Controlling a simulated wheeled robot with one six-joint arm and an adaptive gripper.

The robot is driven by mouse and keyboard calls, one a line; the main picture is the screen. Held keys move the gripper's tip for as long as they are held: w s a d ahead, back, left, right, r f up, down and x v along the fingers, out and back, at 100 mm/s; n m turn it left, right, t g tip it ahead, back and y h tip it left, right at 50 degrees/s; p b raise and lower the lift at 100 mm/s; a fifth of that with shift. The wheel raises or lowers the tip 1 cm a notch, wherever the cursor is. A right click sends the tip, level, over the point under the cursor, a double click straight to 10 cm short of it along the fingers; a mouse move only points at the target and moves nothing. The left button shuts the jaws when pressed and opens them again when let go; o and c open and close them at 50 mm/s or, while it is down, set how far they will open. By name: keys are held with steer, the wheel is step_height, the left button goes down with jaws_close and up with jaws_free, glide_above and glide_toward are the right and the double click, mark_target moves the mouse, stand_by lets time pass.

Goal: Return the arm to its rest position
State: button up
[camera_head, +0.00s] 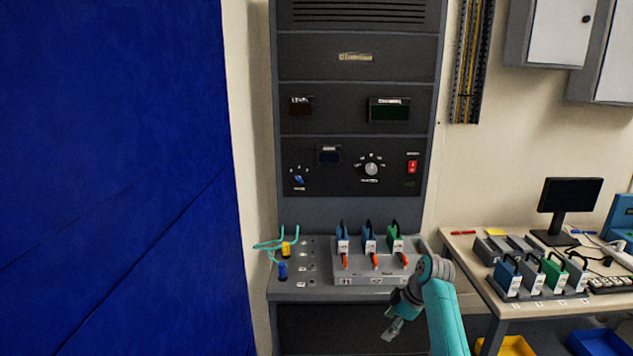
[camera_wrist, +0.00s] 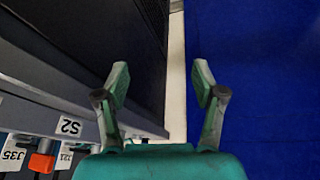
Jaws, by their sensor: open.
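My gripper (camera_head: 393,330) is at the end of my teal arm, low in front of the rack's shelf in the head view. In the wrist view my gripper (camera_wrist: 161,85) has its two fingers wide apart with nothing between them. Beyond the fingers are a pale wall strip and a blue panel. The gripper appears clear of the shelf and of the modules on it.
A dark rack (camera_head: 355,150) stands behind a shelf holding a grey module holder (camera_head: 345,279) with blue and green modules. A blue panel (camera_head: 110,180) fills the left. At right a table (camera_head: 520,308) carries a monitor (camera_head: 570,196) and more modules.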

steer(key=s+a+f+m+t+h, duration=0.1)
steer(key=s+f+m+t, duration=0.1)
steer(key=s+f, duration=0.6)
steer(key=s+a+f+m+t, duration=0.1)
steer(key=s+f+m, duration=0.3)
steer(key=f, duration=0.8)
steer(key=s+f+m+t+h, duration=0.1)
steer(key=s+f+t, duration=0.15)
steer(key=s, duration=0.75)
steer(key=s+f+m+t+h, duration=0.1)
steer(key=s+f, duration=0.3)
steer(key=s, duration=0.5)
steer(key=s+r+m+t, duration=0.1)
steer(key=s+r, duration=0.2)
steer(key=s, duration=0.4)
steer(key=s+r+m+t+h, duration=0.1)
steer(key=s+r+m, duration=0.15)
steer(key=s, duration=0.45)
steer(key=s+r+m+t, duration=0.1)
steer(key=s+r, duration=0.3)
steer(key=s, duration=0.4)
steer(key=s+r+m+t, duration=0.1)
steer(key=s+r, duration=0.5)
steer(key=r, duration=0.4)
steer(key=s+r+m+t, duration=0.1)
steer(key=s+r+t, duration=0.1)
steer(key=s+r, duration=0.4)
step_height(320, 180, up, 4)
steer(key=shift+f, duration=0.1)
